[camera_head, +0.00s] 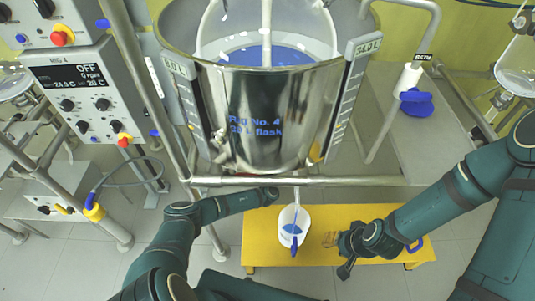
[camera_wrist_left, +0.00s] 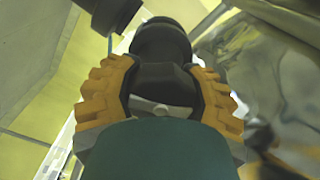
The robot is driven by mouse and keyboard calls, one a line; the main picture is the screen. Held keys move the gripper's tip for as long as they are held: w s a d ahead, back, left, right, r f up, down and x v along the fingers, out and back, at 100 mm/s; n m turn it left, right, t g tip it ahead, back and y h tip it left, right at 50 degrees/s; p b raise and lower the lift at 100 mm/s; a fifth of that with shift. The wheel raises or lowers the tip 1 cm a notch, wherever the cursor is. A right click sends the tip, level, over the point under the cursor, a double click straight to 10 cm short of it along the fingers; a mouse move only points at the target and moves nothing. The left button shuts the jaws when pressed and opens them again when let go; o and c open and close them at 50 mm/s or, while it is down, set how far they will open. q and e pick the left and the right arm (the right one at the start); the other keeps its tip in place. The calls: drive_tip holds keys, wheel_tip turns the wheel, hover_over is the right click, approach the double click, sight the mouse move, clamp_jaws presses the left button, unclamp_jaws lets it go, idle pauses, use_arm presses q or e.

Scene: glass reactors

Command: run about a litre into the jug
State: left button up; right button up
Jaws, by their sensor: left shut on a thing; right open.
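The steel vessel (camera_head: 262,118), marked Rig No. 4, holds blue liquid (camera_head: 266,55). A white jug (camera_head: 302,212) with a blue handle (camera_head: 294,247) stands below it on a yellow stand (camera_head: 258,225); blue liquid shows inside. My left arm reaches under the vessel, its gripper hidden in the head view. In the left wrist view my left gripper (camera_wrist_left: 163,95) is shut on a dark valve-like part (camera_wrist_left: 162,45). A thin blue stream (camera_wrist_left: 110,45) shows below a dark outlet (camera_wrist_left: 108,12). My right gripper (camera_head: 337,256) is open and empty, right of the jug.
A steel rail (camera_head: 330,181) crosses in front of the vessel. A control box (camera_head: 85,95) with knobs and a display reading OFF stands at the left. A blue loop (camera_head: 415,245) is at the stand's right end.

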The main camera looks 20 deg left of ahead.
use_arm(q)
drive_tip(key=shift+s+d+f, duration=0.15)
drive_tip(key=shift+d+f, duration=0.05)
drive_tip(key=shift+d, duration=0.1)
drive_tip(key=o, duration=1.3)
drive_tip(key=shift+r, duration=0.15)
drive_tip(key=shift+a, duration=0.1)
drive_tip(key=shift+a+r, duration=0.1)
